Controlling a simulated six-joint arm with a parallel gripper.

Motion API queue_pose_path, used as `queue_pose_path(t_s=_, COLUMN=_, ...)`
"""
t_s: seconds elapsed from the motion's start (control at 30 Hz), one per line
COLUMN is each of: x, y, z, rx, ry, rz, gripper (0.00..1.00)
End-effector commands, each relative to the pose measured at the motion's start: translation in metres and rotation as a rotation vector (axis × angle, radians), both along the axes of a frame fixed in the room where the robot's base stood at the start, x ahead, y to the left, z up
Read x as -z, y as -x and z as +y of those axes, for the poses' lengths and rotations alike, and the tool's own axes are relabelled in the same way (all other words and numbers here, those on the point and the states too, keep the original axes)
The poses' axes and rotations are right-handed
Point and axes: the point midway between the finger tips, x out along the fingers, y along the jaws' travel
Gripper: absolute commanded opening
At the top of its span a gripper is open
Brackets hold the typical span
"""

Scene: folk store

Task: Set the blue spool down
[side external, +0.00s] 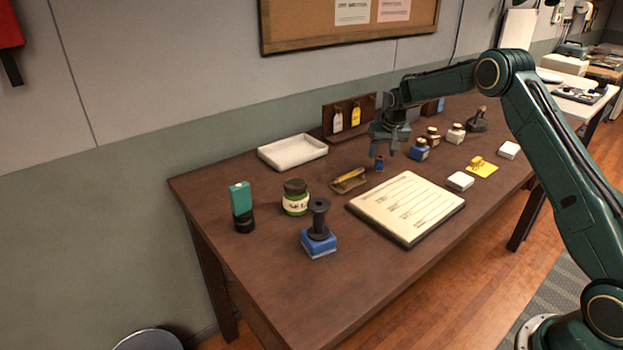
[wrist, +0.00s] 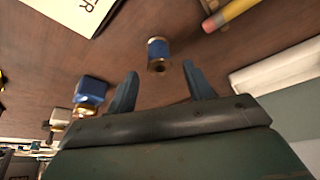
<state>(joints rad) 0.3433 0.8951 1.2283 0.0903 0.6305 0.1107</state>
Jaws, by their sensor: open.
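The blue spool (side external: 379,163) stands on the brown table behind the notebook, below my gripper in the side view. In the wrist view the blue spool (wrist: 158,52) shows blue thread between brass-coloured ends, beyond the fingertips. My gripper (side external: 384,150) is open and empty just above the spool. In the wrist view the two fingers of my gripper (wrist: 157,72) are spread apart with a clear gap, and neither touches the spool.
A key-tag rack (side external: 340,132) stands behind.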

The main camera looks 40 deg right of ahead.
Motion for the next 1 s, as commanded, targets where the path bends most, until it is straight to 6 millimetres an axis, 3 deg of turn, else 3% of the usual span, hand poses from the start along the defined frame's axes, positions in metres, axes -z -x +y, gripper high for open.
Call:
queue_pose_path(t_s=0.2, x=-0.033, y=0.011, z=0.007, rx=-0.001, ry=0.002, rz=-0.002, gripper=0.52)
queue_pose_path(t_s=0.5, x=-0.068, y=0.024, z=0.014, rx=0.0, ry=0.001, rz=0.0, gripper=0.52)
queue_pose_path(t_s=1.0, x=-0.077, y=0.027, z=0.016, rx=0.0, ry=0.001, rz=0.0, gripper=0.52)
